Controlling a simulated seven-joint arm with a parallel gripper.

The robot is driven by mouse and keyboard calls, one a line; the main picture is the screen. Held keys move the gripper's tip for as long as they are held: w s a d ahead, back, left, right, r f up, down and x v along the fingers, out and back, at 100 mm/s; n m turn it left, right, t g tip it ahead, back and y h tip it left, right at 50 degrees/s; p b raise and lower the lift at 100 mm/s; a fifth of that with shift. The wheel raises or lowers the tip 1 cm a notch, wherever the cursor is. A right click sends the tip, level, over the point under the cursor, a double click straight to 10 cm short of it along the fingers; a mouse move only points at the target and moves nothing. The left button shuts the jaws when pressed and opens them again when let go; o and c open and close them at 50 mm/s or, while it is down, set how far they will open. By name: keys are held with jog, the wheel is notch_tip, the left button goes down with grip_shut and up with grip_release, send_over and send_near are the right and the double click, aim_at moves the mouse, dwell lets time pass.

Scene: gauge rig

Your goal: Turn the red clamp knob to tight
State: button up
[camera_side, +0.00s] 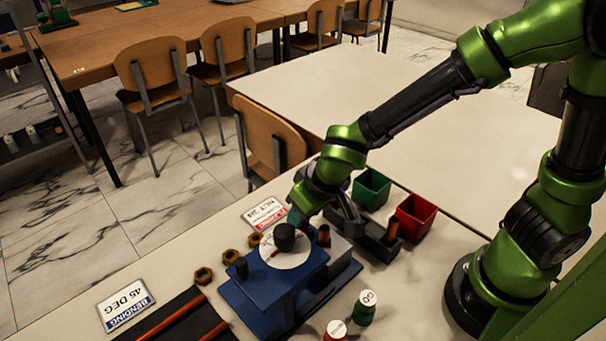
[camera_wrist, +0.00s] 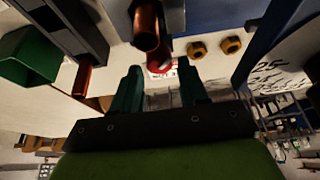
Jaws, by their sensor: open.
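My gripper (camera_side: 298,212) is low over the blue rig (camera_side: 268,298), beside the dial. In the wrist view its two teal fingers (camera_wrist: 159,72) are apart, with nothing held between them. A red rounded part (camera_wrist: 160,66) shows ahead, between the fingertips and just below a copper-coloured cylinder (camera_wrist: 146,28); it may be the red clamp knob, but I cannot tell for sure. In the side view a white dial disc (camera_side: 298,257) with a red mark carries a black round knob (camera_side: 284,236). A copper-coloured cylinder (camera_side: 324,236) stands right of it. No red knob is clear there.
A green bin (camera_side: 371,189) and a red bin (camera_side: 417,216) stand to the right. Several brass nuts (camera_side: 204,275) lie left of the rig. A green weight (camera_side: 364,308) and a red one (camera_side: 336,331) stand in front.

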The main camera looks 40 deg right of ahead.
jog(key=v, duration=1.5)
jog(key=shift+s, duration=0.1)
jog(key=shift+o, duration=1.5)
jog(key=shift+w+d+f+m+h, duration=0.25)
jog(key=shift+w+d+f, duration=0.15)
jog(key=shift+w, duration=0.2)
jog(key=shift+w+d+f+m+h, duration=0.25)
jog(key=shift+w+d+f, duration=0.1)
jog(key=shift+w, duration=0.25)
jog(key=w+d+f+m+g+h, duration=0.1)
jog(key=w+d+m+g, duration=0.15)
jog(key=w+g, duration=0.75)
jog(key=w+a+r+n+t+y, duration=0.1)
jog(key=w+a+r+n+y, duration=0.1)
jog(key=a+n, duration=0.2)
jog(key=shift+m, duration=0.25)
jog(key=x, duration=1.6)
jog(key=shift+s+f, duration=0.2)
